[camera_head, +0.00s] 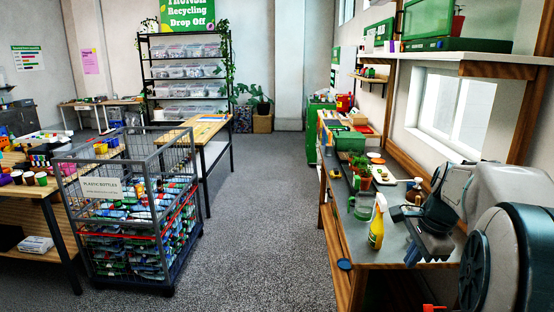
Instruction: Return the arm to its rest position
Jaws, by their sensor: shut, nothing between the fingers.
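My arm comes in from the right edge, its pale grey and dark links bent over the right-hand workbench (385,240). My gripper (418,248) is dark grey, points down and to the left, and is above the near part of the bench top. It is shut with nothing held. Its fingertips are small in the picture, and my own links hide part of the bench behind it. A yellow spray bottle (376,228) stands upright on the bench just left of my gripper, with a small gap in the picture.
A small brown bottle (415,192) and potted plants (360,168) stand farther back on the bench. A green bin (350,141) is beyond them. A window and wooden shelf (470,57) line the right wall. A wire cage of plastic bottles (168,155) stands left. The grey floor between is clear.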

